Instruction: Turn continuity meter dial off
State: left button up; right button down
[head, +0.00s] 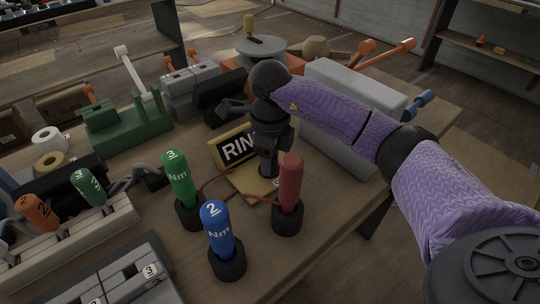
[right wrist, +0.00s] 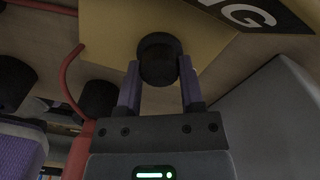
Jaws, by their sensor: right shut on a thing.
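The continuity meter is a yellow panel (head: 246,182) on the bench with a black sign reading "RIN…" (head: 238,148) at its back. Its yellow face (right wrist: 110,35) fills the top of the right wrist view. A round black dial (right wrist: 159,60) stands on that face. My right gripper (head: 268,172) reaches down over the panel, and its two purple fingers (right wrist: 161,80) are shut on the dial, one on each side. The dial's pointer and markings cannot be made out. My left gripper is not in view.
Red (head: 290,184), green (head: 180,180) and blue (head: 217,227) handled tools stand in black holders close in front of the meter. A red lead (right wrist: 68,75) runs from the panel. A long grey box (head: 355,92) stands right behind my right arm.

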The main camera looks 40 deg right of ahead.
jog(key=shift+r+m+p, duration=0.25)
jog(key=shift+m+p, duration=0.7)
jog(key=shift+m, duration=0.15)
jog(key=m+p, duration=0.2)
jog(key=shift+m, duration=0.3)
jog(key=m+p, duration=0.2)
jog(key=shift+m, duration=0.4)
jog(key=m+p, duration=0.2)
jog(key=m, duration=0.2)
jog(key=shift+p, duration=0.4)
jog(key=shift+f+m+p, duration=0.1)
jog(key=shift+m+p, duration=0.4)
jog(key=shift+m, duration=0.3)
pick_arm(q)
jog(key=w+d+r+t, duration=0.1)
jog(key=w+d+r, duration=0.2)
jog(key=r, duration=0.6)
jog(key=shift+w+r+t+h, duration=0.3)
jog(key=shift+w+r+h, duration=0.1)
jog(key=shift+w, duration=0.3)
pick_arm(e)
jog(key=shift+m, duration=0.3)
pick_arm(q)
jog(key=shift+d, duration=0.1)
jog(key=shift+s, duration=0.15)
pick_arm(e)
jog(key=shift+f, duration=0.1)
